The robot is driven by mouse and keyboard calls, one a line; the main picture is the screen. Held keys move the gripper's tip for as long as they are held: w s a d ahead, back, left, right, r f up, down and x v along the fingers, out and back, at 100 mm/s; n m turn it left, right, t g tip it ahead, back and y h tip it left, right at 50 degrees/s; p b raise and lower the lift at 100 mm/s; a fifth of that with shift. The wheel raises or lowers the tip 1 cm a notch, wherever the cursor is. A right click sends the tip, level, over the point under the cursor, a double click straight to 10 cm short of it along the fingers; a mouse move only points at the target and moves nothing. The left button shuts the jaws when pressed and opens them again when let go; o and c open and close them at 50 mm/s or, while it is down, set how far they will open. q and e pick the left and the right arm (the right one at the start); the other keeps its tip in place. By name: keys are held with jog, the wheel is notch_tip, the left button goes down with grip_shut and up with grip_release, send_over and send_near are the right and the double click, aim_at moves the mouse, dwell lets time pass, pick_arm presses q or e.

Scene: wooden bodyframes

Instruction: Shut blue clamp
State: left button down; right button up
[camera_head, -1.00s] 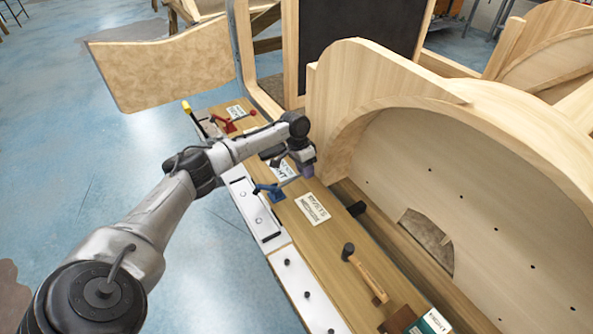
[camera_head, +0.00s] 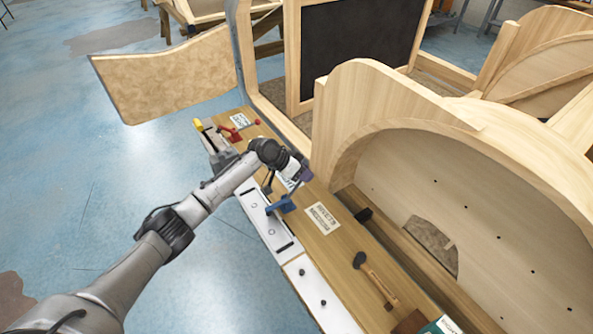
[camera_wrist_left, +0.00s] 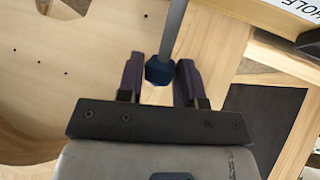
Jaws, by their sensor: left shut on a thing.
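The blue clamp (camera_head: 281,206) is fixed on the wooden bench near its white-topped edge. Its grey handle rod slants up to the right toward my left gripper (camera_head: 305,176). In the left wrist view the handle's dark blue end (camera_wrist_left: 160,71) lies between the two purple fingers of my left gripper (camera_wrist_left: 161,80), and the grey rod (camera_wrist_left: 174,30) runs up out of the picture. The gripper is shut on this handle end, above the bench. Its fingertips are small and partly hidden in the head view. My right gripper is in neither view.
A red clamp (camera_head: 231,134) stands farther along the bench (camera_head: 345,250). A mallet (camera_head: 375,279) and a printed label (camera_head: 322,217) lie nearer. The large curved wooden frame (camera_head: 400,120) rises close on the right. Open blue floor lies left.

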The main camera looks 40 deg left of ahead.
pick_arm(q)
jog(key=shift+s+t, duration=0.15)
jog(key=shift+t, duration=0.15)
jog(key=c, duration=0.8)
grip_release()
jog(key=shift+r, duration=0.1)
jog(key=p+v, duration=0.2)
jog(key=v, duration=1.1)
jog(key=shift+s+a+r+p, duration=0.15)
jog(key=shift+a+r+p, duration=0.15)
jog(key=shift+p, duration=0.1)
